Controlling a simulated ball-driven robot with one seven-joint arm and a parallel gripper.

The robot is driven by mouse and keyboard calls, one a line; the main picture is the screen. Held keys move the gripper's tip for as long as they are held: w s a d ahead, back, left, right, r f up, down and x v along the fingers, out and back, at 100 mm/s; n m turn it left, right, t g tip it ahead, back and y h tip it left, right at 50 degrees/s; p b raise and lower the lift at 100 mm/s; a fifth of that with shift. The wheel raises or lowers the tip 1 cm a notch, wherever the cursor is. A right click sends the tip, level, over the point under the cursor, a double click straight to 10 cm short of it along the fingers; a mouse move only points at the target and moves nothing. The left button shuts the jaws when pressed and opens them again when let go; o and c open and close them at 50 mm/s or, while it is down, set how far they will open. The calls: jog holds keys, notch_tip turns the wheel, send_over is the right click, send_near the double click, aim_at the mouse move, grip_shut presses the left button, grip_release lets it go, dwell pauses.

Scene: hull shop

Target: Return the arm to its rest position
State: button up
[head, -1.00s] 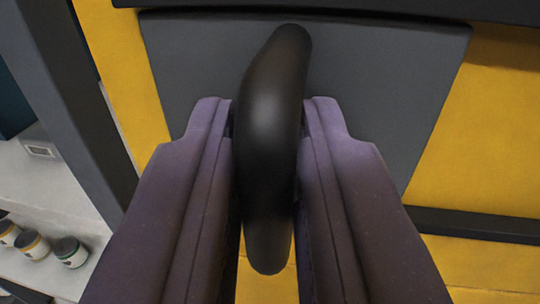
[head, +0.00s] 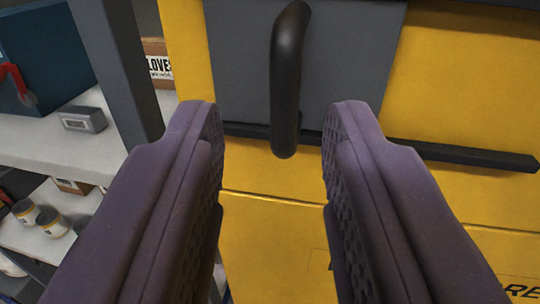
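My gripper (head: 272,112) is open in the head view, its two purple fingers wide apart with nothing between the pads. A black curved handle (head: 288,80) stands upright on a grey plate (head: 236,65) ahead of the gripper. The handle shows in the gap between the fingertips and beyond them, apart from both. The plate is fixed on a yellow cabinet front (head: 460,85). The finger bases run out of the bottom of the view.
A grey post (head: 120,70) stands at the left. Behind it, white shelves (head: 60,150) hold a small grey box (head: 83,120), several jars (head: 50,220), a carton labelled "LOVES" (head: 158,62) and a dark blue case (head: 45,50). A black bar (head: 440,150) crosses the yellow front.

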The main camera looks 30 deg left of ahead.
jog(key=shift+s+d, duration=0.3)
jog(key=shift+s, duration=0.25)
jog(key=w+d+r+m+h, duration=0.15)
jog(key=d+r, duration=0.25)
jog(key=r, duration=0.4)
jog(key=w+d+r+h, duration=0.2)
jog(key=w+d+r, duration=0.15)
jog(key=r, duration=0.45)
jog(key=w+d+r+m+h, duration=0.1)
jog(key=w+d+r+h, duration=0.1)
jog(key=d+r, duration=0.45)
jog(key=s+d+r+m+h, duration=0.1)
jog(key=s+d+r, duration=0.4)
jog(key=r, duration=0.3)
jog(key=s+d+r+m+h, duration=0.1)
jog(key=s+d+r+m, duration=0.1)
jog(key=s+d+r, duration=0.3)
notch_tip(320, 180, up, 4)
jog(key=shift+s+r+g+h, duration=0.1)
jog(key=shift+s+g+h, duration=0.25)
jog(key=shift+s, duration=0.7)
